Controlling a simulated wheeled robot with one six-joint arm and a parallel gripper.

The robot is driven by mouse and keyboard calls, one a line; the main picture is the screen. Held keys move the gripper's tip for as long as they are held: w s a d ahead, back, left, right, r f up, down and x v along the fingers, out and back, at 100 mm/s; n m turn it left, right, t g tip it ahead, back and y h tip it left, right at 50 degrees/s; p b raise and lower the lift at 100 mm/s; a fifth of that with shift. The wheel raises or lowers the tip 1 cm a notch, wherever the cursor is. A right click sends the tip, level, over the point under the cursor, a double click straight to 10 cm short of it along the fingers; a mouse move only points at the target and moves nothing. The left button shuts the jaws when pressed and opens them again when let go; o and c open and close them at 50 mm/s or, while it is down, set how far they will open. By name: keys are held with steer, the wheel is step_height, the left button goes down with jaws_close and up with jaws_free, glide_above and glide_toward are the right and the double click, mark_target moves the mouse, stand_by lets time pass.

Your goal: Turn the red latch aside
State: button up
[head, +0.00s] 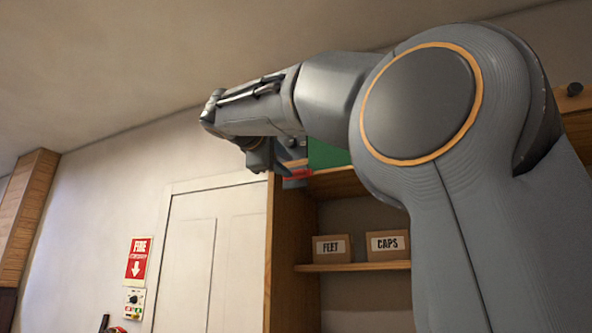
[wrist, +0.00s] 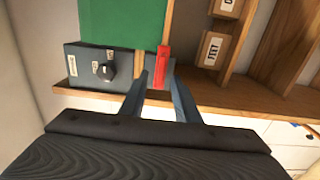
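In the wrist view the fingertips lie to the left and right of the latch's lower end. I cannot tell whether they touch it or how far apart in depth they are.
A grey box with a black knob (wrist: 110,71) stands left of the latch on a wooden shelf (wrist: 85,97). Small boxes labelled "FEET" (head: 331,248) and "CAPS" (head: 388,246) sit on a lower shelf. A white door (head: 205,250) is at the left.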

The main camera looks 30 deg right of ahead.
mark_target(294, 172)
steer(key=p+x, duration=0.3)
steer(key=x, duration=0.4)
steer(key=shift+f, duration=0.1)
steer(key=shift+w, duration=0.1)
jaws_close()
